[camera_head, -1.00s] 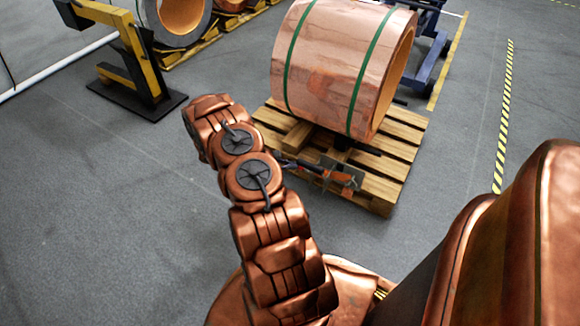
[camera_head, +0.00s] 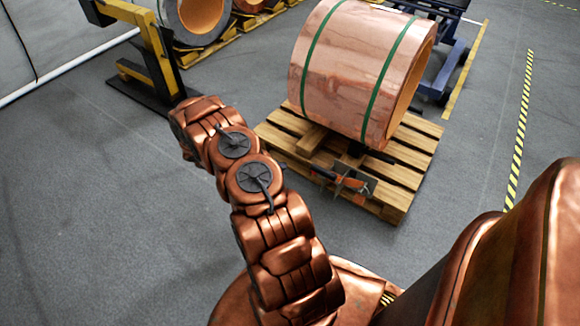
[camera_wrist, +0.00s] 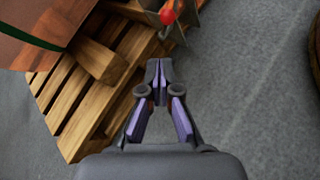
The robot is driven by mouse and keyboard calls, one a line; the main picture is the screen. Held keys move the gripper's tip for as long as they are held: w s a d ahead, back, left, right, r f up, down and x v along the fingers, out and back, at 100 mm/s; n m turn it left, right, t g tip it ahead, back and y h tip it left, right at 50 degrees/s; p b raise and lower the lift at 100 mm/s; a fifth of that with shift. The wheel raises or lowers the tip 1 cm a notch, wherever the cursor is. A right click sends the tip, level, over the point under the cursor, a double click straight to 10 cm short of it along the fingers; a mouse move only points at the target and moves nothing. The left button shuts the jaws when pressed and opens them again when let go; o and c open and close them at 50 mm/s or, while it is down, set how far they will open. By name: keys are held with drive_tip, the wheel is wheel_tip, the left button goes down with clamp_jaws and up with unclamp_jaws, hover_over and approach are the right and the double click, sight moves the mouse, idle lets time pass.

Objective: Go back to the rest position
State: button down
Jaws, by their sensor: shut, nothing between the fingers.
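My gripper (camera_wrist: 159,68) shows in the wrist view with its dark grey and purple fingers closed together and nothing between them. It is over the grey floor beside the right edge of the wooden pallet (camera_wrist: 72,118), apart from it. In the head view my copper-coloured arm reaches up and left of the pallet (camera_head: 408,190), and the gripper is hidden behind the arm.
A large copper coil (camera_head: 345,65) with green straps sits on the pallet. A tool with an orange handle (camera_head: 352,183) is at the pallet's near side. A yellow and black stand (camera_head: 155,50) is at the upper left. The floor at left is clear.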

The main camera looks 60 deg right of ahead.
drive_tip(key=shift+v, duration=1.85)
drive_tip(key=shift+d+r, duration=0.1)
drive_tip(key=shift+r, duration=0.05)
drive_tip(key=s+a+r+m+t+y+p, duration=0.1)
drive_tip(key=a+r+p, duration=0.4)
drive_tip(key=r, duration=0.8)
drive_tip(key=a+r+m+y+p, duration=0.15)
drive_tip(key=a+r+p, duration=0.3)
drive_tip(key=r, duration=0.75)
drive_tip(key=s+a+r+m+t+y+p, duration=0.1)
drive_tip(key=a+r+p, duration=0.35)
drive_tip(key=r, duration=0.85)
drive_tip(key=s+a+r+t+y+p, duration=0.1)
drive_tip(key=s+a+r+y+p, duration=0.1)
drive_tip(key=s+a+r+p, duration=0.4)
drive_tip(key=s+a+r+t+y+p, duration=0.1)
drive_tip(key=s+a+r+t+p, duration=0.1)
drive_tip(key=s+a+r+p, duration=0.4)
drive_tip(key=s+a+r+m+t+y+p, duration=0.1)
drive_tip(key=s+a+r+p, duration=0.5)
drive_tip(key=a+r, duration=0.8)
drive_tip(key=shift+a+r+t+y+p, duration=0.3)
drive_tip(key=shift+r+y, duration=0.55)
drive_tip(key=shift+r, duration=1.05)
drive_tip(key=shift+s+d, duration=0.1)
drive_tip(key=shift+s, duration=0.05)
